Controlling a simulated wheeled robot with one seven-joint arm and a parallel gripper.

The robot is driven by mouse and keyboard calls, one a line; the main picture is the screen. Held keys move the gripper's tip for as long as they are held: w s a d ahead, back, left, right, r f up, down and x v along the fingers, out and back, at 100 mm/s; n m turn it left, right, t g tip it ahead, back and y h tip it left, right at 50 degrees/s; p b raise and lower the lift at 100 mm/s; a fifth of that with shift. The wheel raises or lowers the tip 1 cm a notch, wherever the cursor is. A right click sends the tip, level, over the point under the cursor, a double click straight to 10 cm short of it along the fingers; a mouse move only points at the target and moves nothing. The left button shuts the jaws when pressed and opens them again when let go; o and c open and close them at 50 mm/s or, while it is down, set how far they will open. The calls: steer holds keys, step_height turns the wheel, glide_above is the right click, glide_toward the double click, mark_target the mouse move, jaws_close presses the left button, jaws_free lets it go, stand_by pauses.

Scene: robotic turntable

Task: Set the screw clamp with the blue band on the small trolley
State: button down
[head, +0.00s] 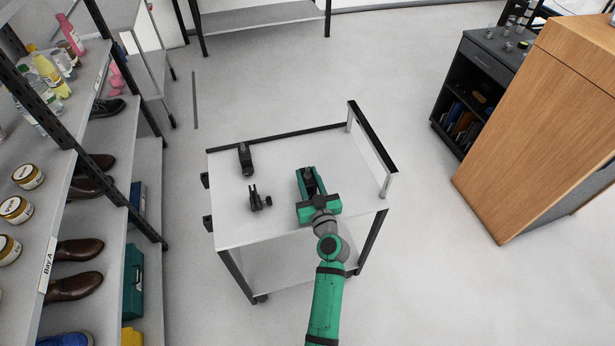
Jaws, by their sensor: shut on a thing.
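The small trolley (283,222) stands in the middle of the head view, with a pale top and a black push handle at its right. My gripper (308,178) is over the right part of the trolley top. It is shut on a dark thing that looks like a clamp, mostly hidden by the green gripper. I cannot make out a blue band on it, nor whether it touches the top. A dark clamp (246,160) lies at the back left of the trolley top. Another dark clamp (259,199) stands nearer the front left. No blue band shows on either.
A shelf rack (110,150) with shoes, jars and bottles stands at the left. A wooden cabinet (535,130) and a dark drawer unit (478,85) stand at the right. The trolley's raised handle (372,138) edges its right side. The floor around the trolley is clear.

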steer(key=shift+f, duration=0.1)
steer(key=c, duration=1.3)
jaws_free()
steer(key=v, duration=1.2)
steer(key=shift+s, duration=0.1)
